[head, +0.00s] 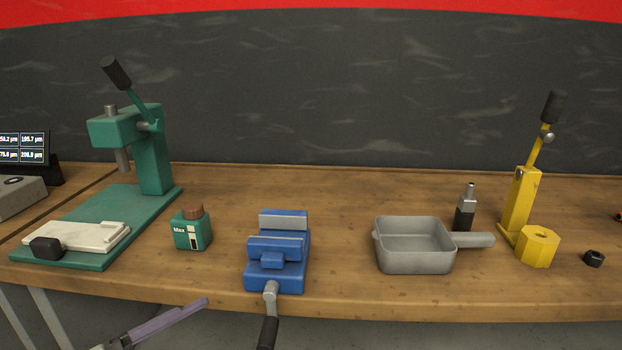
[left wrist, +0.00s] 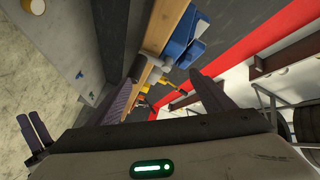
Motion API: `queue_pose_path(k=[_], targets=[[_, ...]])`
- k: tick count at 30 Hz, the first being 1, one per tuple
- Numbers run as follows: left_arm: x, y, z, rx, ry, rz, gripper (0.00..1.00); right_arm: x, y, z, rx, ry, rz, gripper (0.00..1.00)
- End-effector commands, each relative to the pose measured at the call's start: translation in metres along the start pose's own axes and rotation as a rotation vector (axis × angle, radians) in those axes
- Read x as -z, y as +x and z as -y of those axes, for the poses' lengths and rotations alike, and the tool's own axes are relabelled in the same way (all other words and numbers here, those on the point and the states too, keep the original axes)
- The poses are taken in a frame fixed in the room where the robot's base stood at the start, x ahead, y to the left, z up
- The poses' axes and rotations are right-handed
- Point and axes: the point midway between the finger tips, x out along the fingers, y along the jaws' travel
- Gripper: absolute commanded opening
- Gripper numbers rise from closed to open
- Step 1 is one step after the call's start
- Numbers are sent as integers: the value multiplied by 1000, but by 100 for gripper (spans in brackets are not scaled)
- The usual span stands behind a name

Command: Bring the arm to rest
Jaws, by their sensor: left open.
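My left gripper (head: 195,306) shows at the bottom of the head view, in front of the bench's front edge and left of the vise handle. Only a purple-grey finger and a bit of the hand show there. In the left wrist view my left gripper (left wrist: 165,88) has its two fingers spread apart, with nothing held between them. At the left edge of that view is a pair of similar dark purple fingers, seemingly my right gripper (left wrist: 38,130), clear of the bench. Its opening is unclear. It does not show in the head view.
A wooden bench (head: 340,199) carries a green press (head: 155,160), a green bottle (head: 192,230), a blue vise (head: 278,248), a grey pan (head: 413,265), a yellow lever tool (head: 518,200) and a yellow hex nut (head: 538,247). The vise handle (head: 269,325) overhangs the front edge.

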Motion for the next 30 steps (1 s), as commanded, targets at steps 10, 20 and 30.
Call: queue_pose_path(k=[10,20,30], targets=[[-153,-134,-136,-116,-325,699,75,0,0,0,0,1,-1,31],[-181,-240,-220,-274,-447,1030,75,2,-1,0,-1,2,-4,31],[-141,-208,-276,-145,-734,1033,75,3,-1,-1,-2,2,-6,31]])
